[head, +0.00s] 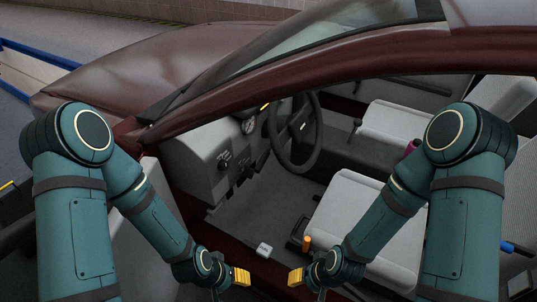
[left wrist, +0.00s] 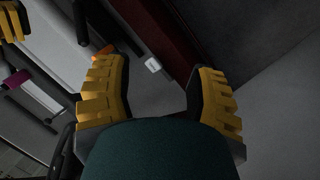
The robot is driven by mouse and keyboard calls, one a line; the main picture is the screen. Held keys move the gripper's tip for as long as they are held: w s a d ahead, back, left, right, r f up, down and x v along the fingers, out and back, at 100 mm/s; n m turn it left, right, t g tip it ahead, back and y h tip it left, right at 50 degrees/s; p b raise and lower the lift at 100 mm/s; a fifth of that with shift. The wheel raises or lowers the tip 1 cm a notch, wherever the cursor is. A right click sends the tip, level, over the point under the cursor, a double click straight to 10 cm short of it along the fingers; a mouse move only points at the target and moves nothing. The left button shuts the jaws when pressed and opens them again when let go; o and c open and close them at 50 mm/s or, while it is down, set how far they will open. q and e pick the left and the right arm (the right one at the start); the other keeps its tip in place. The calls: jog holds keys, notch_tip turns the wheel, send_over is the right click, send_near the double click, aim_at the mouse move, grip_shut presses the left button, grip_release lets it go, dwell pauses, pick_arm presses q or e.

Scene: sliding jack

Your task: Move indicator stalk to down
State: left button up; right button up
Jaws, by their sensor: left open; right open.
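The steering wheel (head: 293,131) is inside the dark red car, beyond both grippers. A small orange-yellow tip (head: 265,107) shows just left of its rim and may be the indicator stalk. The stalk's length and position are too small to tell. My left gripper (head: 240,277) is low in the head view, near the door opening, well apart from the wheel. In the left wrist view its yellow fingers (left wrist: 160,78) are spread with nothing between them. My right gripper (head: 296,277) is open and empty near the seat's front edge, and partly shows in the left wrist view (left wrist: 12,22).
The grey dashboard (head: 205,155) with knobs is left of the wheel. The front seat (head: 355,215) is to the right. An orange cylinder (head: 307,242) and a small white block (head: 264,249) are low by the seat. The windscreen pillar (head: 225,108) crosses above the opening.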

pick_arm(q)
jog(key=m+t+h+b, duration=0.25)
jog(key=m+t, duration=0.75)
jog(key=t, duration=0.5)
send_near(262, 161)
jog(key=x, duration=0.3)
jog(key=b+x, duration=0.1)
jog(key=x, duration=0.3)
jog(key=f+b+x, duration=0.1)
jog(key=x, duration=0.3)
jog(key=shift+a, duration=0.15)
grip_shut()
